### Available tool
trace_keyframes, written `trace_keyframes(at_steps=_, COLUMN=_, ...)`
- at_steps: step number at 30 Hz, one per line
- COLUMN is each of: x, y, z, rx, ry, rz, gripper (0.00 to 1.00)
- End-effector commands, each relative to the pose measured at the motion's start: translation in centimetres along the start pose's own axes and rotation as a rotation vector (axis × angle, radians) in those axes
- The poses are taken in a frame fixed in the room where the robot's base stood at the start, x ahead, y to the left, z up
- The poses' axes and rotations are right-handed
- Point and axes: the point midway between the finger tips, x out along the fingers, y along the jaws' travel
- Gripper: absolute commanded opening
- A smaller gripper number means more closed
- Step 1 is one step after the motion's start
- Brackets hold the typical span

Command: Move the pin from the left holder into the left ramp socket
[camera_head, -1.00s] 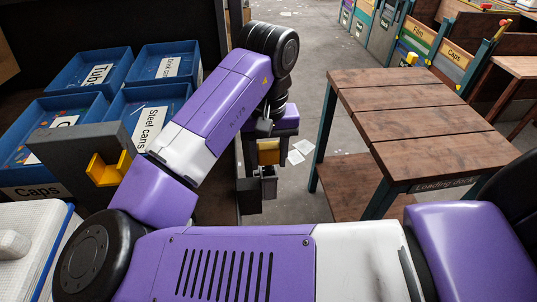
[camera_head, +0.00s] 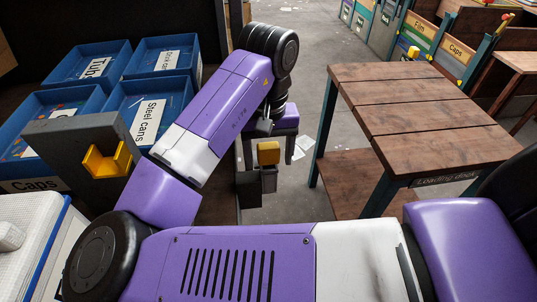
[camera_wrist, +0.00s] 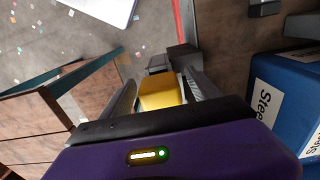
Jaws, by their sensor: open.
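My gripper (camera_wrist: 157,92) is open. A yellow block (camera_wrist: 162,90) lies between its two fingers in the wrist view. I cannot tell whether it is the pin or part of a holder, or whether the fingers touch it. The same yellow block (camera_head: 268,153) shows at the end of my arm in the head view, with dark grey pieces below it. A U-shaped yellow socket (camera_head: 107,161) sits on a grey block at the left and looks empty. No pin is clearly identifiable there. I cannot tell which fixture is the left holder or the left ramp socket.
Blue bins, one labelled Steel cans (camera_head: 150,105), stand at the left; a blue bin (camera_wrist: 290,95) is close right of my gripper in the wrist view. The Loading dock table (camera_head: 425,105) stands right. Floor lies between.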

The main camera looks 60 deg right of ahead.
Motion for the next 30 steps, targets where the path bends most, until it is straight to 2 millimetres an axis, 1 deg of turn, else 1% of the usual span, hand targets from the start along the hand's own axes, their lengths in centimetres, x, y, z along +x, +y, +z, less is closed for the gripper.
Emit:
trace_keyframes(at_steps=2, x=-0.3, y=0.0, z=0.0, rx=0.0, ry=0.001, rz=0.0, gripper=0.71)
trace_keyframes(at_steps=5, x=-1.3, y=0.0, z=-0.1, rx=0.001, ry=0.002, rz=0.0, gripper=0.71)
trace_keyframes(at_steps=12, x=-5.2, y=0.0, z=-0.1, rx=0.001, ry=0.003, rz=-0.001, gripper=0.71)
trace_keyframes(at_steps=16, x=-6.9, y=-0.1, z=-0.1, rx=0.0, ry=0.002, rz=-0.003, gripper=0.71)
trace_keyframes(at_steps=21, x=-7.8, y=0.0, z=0.0, rx=0.0, ry=0.001, rz=-0.001, gripper=0.71)
trace_keyframes(at_steps=30, x=-7.8, y=0.0, z=0.0, rx=0.0, ry=0.001, rz=0.0, gripper=0.71)
